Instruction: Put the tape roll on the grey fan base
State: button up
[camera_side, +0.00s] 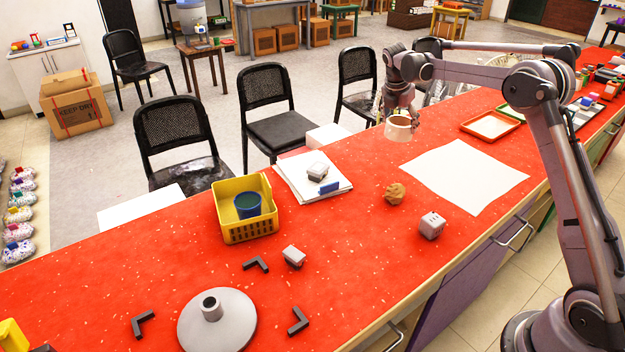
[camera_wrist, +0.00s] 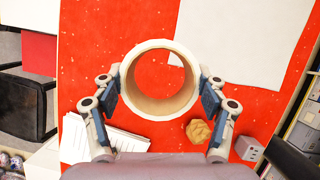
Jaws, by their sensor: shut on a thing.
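The tape roll (camera_side: 398,128) is a pale ring with a tan inside. My gripper (camera_side: 398,116) is shut on it and holds it above the far side of the red counter. In the wrist view the tape roll (camera_wrist: 160,80) sits between the two fingers of my gripper (camera_wrist: 161,98), its open hole facing the camera. The grey fan base (camera_side: 217,322) is a round disc with a short upright post, on the counter at the near left in the side view. It is well away from the tape roll and does not show in the wrist view.
Dark corner brackets (camera_side: 143,323) surround the base. A yellow basket (camera_side: 248,232) with a blue cup, a paper stack (camera_side: 290,178) with small items, a crumpled tan lump (camera_side: 394,194) and a small pale cube (camera_side: 432,226) stand between. A white sheet (camera_side: 465,172) lies right.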

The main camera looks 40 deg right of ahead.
jog(key=s+a+r+n, duration=0.1)
jog(key=a+r, duration=0.1)
jog(key=a, duration=1.5)
jog(key=a+r, duration=0.3)
jog(key=a, duration=1.4)
jog(key=s+a+r, duration=0.1)
jog(key=s+a, duration=0.4)
jog(key=a, duration=0.5)
jog(key=n+t, duration=0.1)
send_over(209, 302)
jog(key=x, duration=0.4)
jog(key=shift+s+a+f, duration=0.2)
jog(key=shift+a+f, duration=0.05)
jog(key=shift+a, duration=0.1)
jog(key=shift+s+a+f, duration=0.1)
jog(key=shift+a+f, duration=0.25)
jog(key=shift+a, duration=0.05)
jog(key=shift+f, duration=1.9)
jog(key=shift+f, duration=0.6)
